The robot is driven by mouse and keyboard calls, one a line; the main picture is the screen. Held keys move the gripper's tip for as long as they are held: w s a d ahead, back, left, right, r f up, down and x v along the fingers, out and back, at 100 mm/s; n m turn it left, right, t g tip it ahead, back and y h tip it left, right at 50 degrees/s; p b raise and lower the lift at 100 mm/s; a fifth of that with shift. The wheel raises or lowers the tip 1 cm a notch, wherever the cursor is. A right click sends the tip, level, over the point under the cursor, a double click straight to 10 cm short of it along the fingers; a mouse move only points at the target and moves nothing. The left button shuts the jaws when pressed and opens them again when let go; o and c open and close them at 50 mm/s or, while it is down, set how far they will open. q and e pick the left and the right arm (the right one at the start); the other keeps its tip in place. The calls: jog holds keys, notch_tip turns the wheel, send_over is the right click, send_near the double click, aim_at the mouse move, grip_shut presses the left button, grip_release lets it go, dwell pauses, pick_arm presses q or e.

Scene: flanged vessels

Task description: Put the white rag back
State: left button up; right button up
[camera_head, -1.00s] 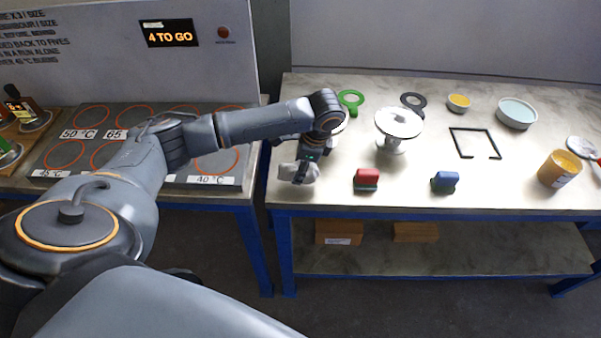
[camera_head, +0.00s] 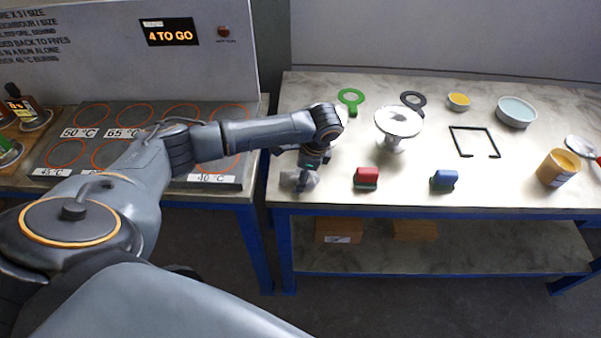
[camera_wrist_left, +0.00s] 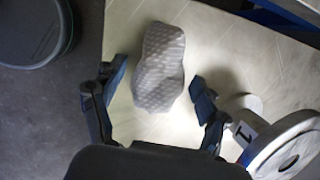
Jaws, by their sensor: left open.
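The white rag (camera_wrist_left: 159,66), a rounded bundle with a faint dotted pattern, lies on the pale bench top in the left wrist view. In the head view the rag (camera_head: 309,182) is at the bench's front left corner, partly hidden by my gripper. My left gripper (camera_wrist_left: 158,88) is open and empty, its fingers spread on either side of the rag's near end. In the head view my left gripper (camera_head: 304,178) is over the rag. I see no grip on it. My right gripper is in neither view.
A flanged vessel (camera_head: 398,124) stands right of my gripper; its flange (camera_wrist_left: 288,150) also shows in the wrist view. A red block (camera_head: 366,177) and blue block (camera_head: 444,180) sit near the front edge. The hotplate (camera_head: 85,152) is at left.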

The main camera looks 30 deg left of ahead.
aim_at(311, 184)
pick_arm(q)
jog(key=shift+r, duration=0.15)
jog(key=b+v, duration=0.2)
jog(key=v, duration=1)
jog(key=shift+d, duration=0.1)
